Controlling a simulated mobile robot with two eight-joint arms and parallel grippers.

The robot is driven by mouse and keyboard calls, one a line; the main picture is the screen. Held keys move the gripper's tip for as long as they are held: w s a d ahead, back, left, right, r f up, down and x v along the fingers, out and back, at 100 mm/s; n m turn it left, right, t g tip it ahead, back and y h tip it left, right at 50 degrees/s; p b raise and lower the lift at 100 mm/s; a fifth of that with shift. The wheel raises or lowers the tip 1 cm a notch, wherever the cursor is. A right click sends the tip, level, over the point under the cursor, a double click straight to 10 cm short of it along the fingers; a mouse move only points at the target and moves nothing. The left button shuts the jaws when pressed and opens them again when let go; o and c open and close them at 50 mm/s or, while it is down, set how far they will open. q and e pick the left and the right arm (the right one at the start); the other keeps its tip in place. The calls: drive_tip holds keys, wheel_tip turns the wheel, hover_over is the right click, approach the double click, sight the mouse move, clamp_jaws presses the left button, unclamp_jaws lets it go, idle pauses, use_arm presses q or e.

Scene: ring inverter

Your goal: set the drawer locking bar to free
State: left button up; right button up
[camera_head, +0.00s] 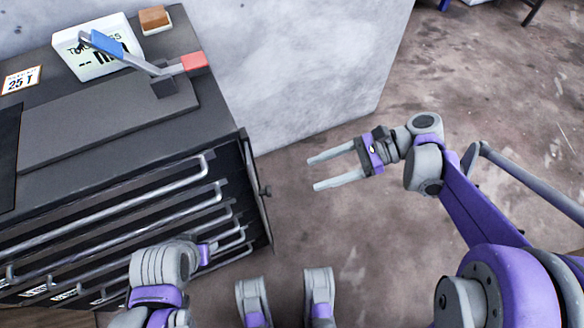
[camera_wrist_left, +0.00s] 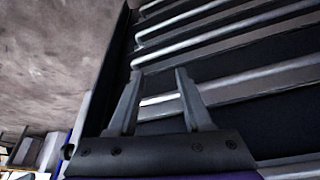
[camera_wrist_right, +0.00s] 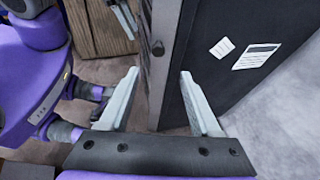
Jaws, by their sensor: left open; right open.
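A dark cabinet (camera_head: 110,165) has several drawers with silver bar handles (camera_head: 150,195). A dark upright bar (camera_head: 257,205) with a small knob (camera_head: 265,191) runs along its right front edge and looks like the drawer locking bar. In the right wrist view this bar (camera_wrist_right: 162,50) stands beyond the fingertips, at the cabinet corner. My right gripper (camera_head: 311,174) is open and empty, to the right of the bar and apart from it. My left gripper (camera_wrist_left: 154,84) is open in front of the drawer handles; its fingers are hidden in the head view.
A pale wall (camera_head: 300,70) stands behind. The floor (camera_head: 430,80) right of the cabinet is clear.

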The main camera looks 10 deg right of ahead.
drive_tip(key=b+x, duration=0.2)
drive_tip(key=x, duration=0.9)
drive_tip(key=shift+s, duration=0.2)
drive_tip(key=shift+r, duration=0.15)
clamp_jaws()
